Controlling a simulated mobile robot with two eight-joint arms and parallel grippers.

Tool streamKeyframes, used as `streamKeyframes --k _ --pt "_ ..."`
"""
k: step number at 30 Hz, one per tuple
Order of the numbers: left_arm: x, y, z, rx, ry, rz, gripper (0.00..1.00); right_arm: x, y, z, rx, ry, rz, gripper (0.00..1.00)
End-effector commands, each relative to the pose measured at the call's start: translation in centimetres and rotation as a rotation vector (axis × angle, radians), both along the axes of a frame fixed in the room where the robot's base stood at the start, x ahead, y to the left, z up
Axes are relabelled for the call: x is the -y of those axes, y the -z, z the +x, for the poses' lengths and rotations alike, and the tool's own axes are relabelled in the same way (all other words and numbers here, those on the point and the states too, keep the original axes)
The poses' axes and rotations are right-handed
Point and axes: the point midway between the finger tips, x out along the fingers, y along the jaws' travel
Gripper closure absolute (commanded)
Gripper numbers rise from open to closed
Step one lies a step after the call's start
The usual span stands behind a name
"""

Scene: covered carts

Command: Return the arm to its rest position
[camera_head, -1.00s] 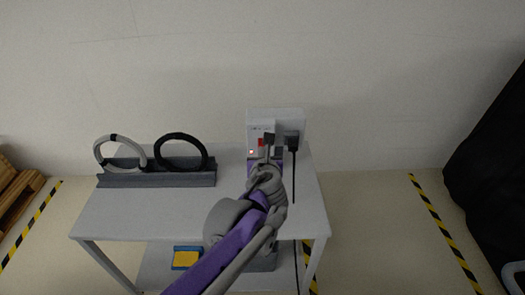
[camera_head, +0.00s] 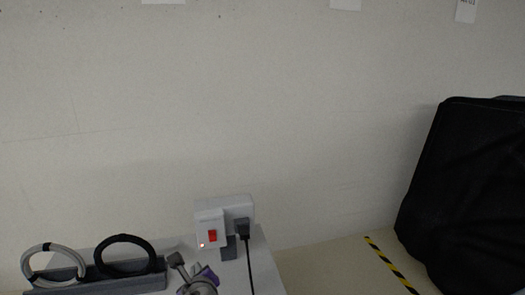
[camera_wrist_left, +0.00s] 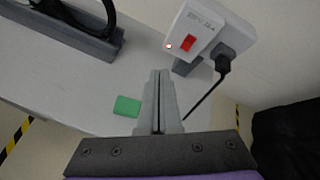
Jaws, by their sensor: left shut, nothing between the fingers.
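My left gripper (camera_head: 177,260) is shut and empty, low in the head view, to the left of and below the white switch box (camera_head: 209,217). In the left wrist view its two fingers (camera_wrist_left: 161,78) are pressed together over the table, apart from the box. The box has a red rocker switch (camera_wrist_left: 187,43) and a small lit red light (camera_wrist_left: 168,46). A black plug (camera_wrist_left: 222,64) with a cable sits in the socket beside the switch. Most of my left arm is below the head view. My right gripper is not in view.
A grey rack (camera_head: 127,282) holds a white ring coil (camera_head: 30,258) and a black one (camera_head: 105,242) on the table. A green piece (camera_wrist_left: 127,106) lies on the tabletop. A black-covered cart (camera_head: 465,190) stands at the right, past yellow-black floor tape (camera_head: 388,263).

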Motion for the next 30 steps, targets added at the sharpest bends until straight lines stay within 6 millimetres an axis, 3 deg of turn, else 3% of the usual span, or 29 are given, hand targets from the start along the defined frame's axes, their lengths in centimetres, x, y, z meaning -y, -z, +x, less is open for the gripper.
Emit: streamKeyframes --k 3,6,12,15,21,27,30 --pt "-2.5 2.6 -5.4 0.025 -0.314 -0.433 1.00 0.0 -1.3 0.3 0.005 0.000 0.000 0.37" --pt "-3.3 5.2 -9.8 0.052 -0.606 -0.792 1.00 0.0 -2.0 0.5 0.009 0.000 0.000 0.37" --pt "-2.5 9.7 -17.6 0.102 -1.196 -1.387 1.00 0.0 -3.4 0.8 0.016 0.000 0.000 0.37" --pt "-1.5 11.2 -20.1 0.118 -1.425 -1.576 1.00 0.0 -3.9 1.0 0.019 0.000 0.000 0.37" --pt "-0.3 12.4 -22.2 0.128 -1.648 -1.736 1.00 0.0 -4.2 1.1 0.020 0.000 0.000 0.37" --pt "-0.2 12.5 -22.3 0.129 -1.663 -1.745 1.00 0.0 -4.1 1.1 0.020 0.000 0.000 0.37" --pt "-0.2 12.5 -22.3 0.129 -1.662 -1.744 1.00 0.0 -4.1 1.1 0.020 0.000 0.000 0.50"
